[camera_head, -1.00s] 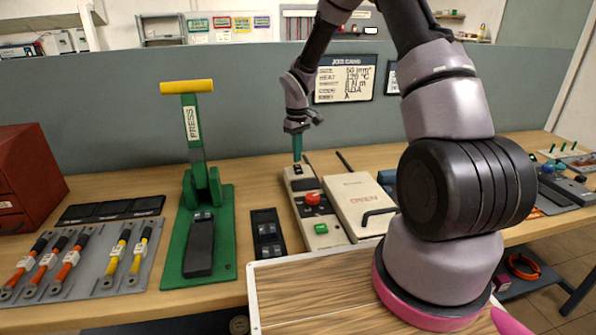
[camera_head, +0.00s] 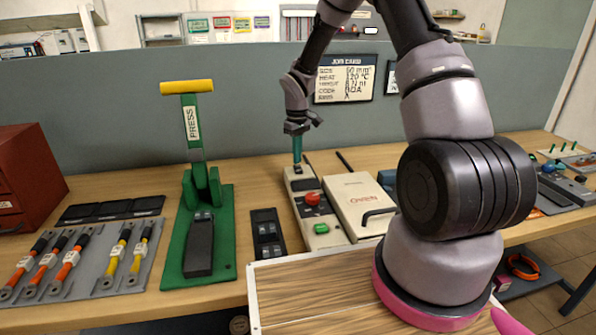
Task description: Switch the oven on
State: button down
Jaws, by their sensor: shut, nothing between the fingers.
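The oven (camera_head: 357,203) is a cream box with red "OVEN" lettering and a dark handle, lying on the bench. On its left is a long cream control panel (camera_head: 304,184) with a dark display, a red knob (camera_head: 313,198), a green button (camera_head: 321,228) and a small dark switch near the far end. My gripper (camera_head: 297,162) is shut and empty, with teal fingers pointing down at that far-end switch. The fingertips cover most of the switch. I cannot tell which way it is set.
A green press (camera_head: 190,145) with a yellow handle stands left of the panel. A dark tray (camera_head: 267,232) lies between them. Colored cables lie on a grey board (camera_head: 125,272) at left. A job card (camera_head: 345,80) hangs on the grey partition behind.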

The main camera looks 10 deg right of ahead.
aim_at(297, 166)
jog(key=shift+f, duration=0.75)
jog(key=shift+r, duration=3.55)
